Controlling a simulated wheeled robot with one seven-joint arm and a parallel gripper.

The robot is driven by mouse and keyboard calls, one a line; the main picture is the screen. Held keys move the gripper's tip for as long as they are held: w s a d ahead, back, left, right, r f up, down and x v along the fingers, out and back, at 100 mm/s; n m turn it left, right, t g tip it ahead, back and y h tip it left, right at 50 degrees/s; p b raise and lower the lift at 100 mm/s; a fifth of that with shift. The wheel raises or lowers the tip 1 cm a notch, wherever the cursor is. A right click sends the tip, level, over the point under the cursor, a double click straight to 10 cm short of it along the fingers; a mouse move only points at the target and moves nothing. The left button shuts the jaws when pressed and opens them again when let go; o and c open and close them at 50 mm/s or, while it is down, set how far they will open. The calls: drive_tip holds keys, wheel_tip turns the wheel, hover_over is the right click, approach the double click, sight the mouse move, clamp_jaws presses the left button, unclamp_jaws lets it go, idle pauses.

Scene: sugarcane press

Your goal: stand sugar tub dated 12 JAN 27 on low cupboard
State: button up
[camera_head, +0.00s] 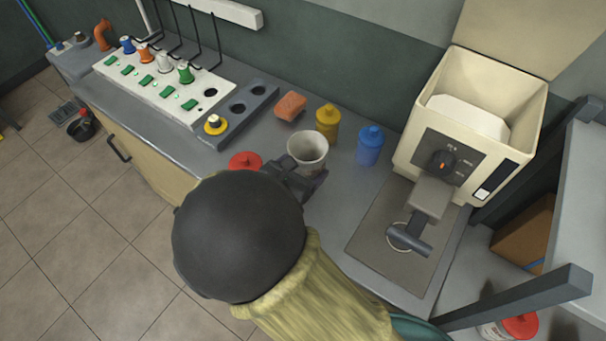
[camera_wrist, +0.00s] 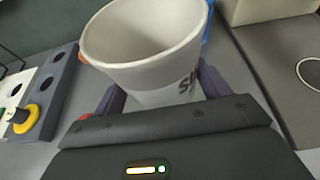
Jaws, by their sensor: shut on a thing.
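An open white tub (camera_head: 308,146) with part of dark red lettering starting "SU" is between the fingers of my gripper (camera_head: 292,178). The tub (camera_wrist: 150,60) fills the upper middle of the wrist view, tilted in the picture, with no lid on it. My gripper (camera_wrist: 155,100) is shut on its side. No date is readable on it. I cannot tell whether its base touches the worktop. The grey worktop (camera_head: 340,200) has a beige cupboard front (camera_head: 150,160) with a dark handle below; I cannot tell if this is the low cupboard.
A red lid or jar (camera_head: 245,160), an orange sponge (camera_head: 291,106), a yellow jar (camera_head: 328,121) and a blue jar (camera_head: 370,146) are near the tub. A cream machine (camera_head: 465,130) stands right. A white switch panel (camera_head: 160,85) lies left. A red-lidded tub (camera_head: 515,328) is low right.

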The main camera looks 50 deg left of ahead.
drive_tip(key=shift+f, duration=1.85)
drive_tip(key=shift+f, duration=0.2)
drive_tip(key=o, duration=1.3)
drive_tip(key=shift+r, duration=0.1)
